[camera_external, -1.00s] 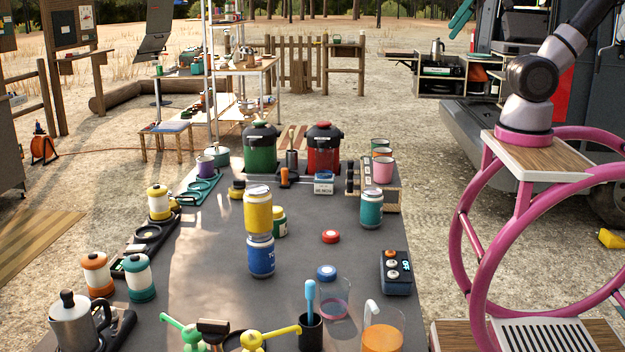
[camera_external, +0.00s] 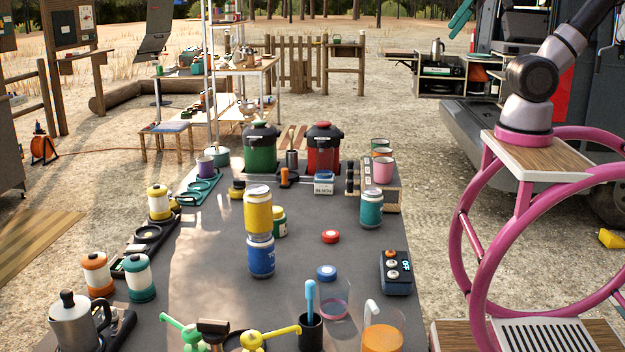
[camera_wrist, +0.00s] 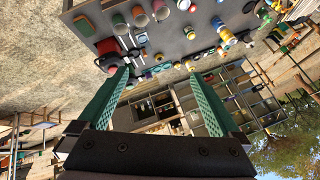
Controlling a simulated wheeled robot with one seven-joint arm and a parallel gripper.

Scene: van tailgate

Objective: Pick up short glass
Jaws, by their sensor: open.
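A short clear glass (camera_external: 335,300) with a pinkish tint stands near the front of the dark table in the external view, just behind a taller glass of orange drink (camera_external: 383,332). A black cup (camera_external: 310,333) with a blue utensil stands close on its left. My gripper (camera_wrist: 158,73) shows in the wrist view with its two green fingers wide apart and nothing between them. It is away from the glass; in the external view it is out of frame. I cannot make out the short glass in the wrist view.
Green and yellow handled items (camera_external: 254,341) crowd the front edge.

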